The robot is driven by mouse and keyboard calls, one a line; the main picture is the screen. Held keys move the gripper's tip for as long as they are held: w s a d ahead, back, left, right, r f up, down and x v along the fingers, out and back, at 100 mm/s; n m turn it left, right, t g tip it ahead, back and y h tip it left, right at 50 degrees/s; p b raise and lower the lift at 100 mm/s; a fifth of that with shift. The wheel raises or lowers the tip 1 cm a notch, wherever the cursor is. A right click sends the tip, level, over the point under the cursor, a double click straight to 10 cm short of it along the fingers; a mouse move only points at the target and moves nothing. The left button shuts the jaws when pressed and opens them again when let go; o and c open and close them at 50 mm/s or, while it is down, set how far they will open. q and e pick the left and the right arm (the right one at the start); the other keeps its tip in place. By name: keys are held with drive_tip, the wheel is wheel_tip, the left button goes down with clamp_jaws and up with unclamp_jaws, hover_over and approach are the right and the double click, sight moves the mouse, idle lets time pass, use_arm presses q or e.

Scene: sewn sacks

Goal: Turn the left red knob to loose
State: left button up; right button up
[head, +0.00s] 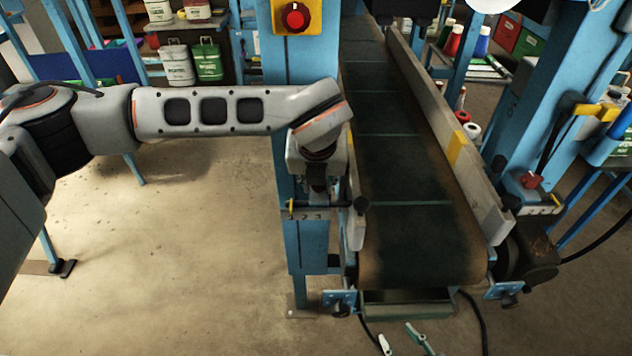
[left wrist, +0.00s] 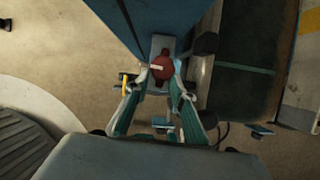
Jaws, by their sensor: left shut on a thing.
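The left red knob (left wrist: 164,66) shows in the left wrist view, with a pale mark on its top pointing left. It sits on a small mount on the blue post (head: 307,245). My left gripper (left wrist: 161,72) has its teal fingers on both sides of the knob and is shut on it. In the head view my left gripper (head: 318,188) is at the post beside the conveyor, and it hides the knob. My right gripper (head: 399,339) shows only its fingertips at the bottom edge, apart with nothing between them.
A conveyor belt (head: 405,195) runs just right of the left gripper. Another red knob (head: 530,180) is on the right post. A red button on a yellow box (head: 295,17) is above my left arm. The floor (head: 170,260) at left is clear.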

use_arm(q)
drive_tip(key=shift+d+n, duration=0.1)
drive_tip(key=shift+n, duration=0.4)
drive_tip(key=o, duration=1.1)
drive_tip(key=v, duration=1.2)
drive_tip(key=shift+d, duration=0.2)
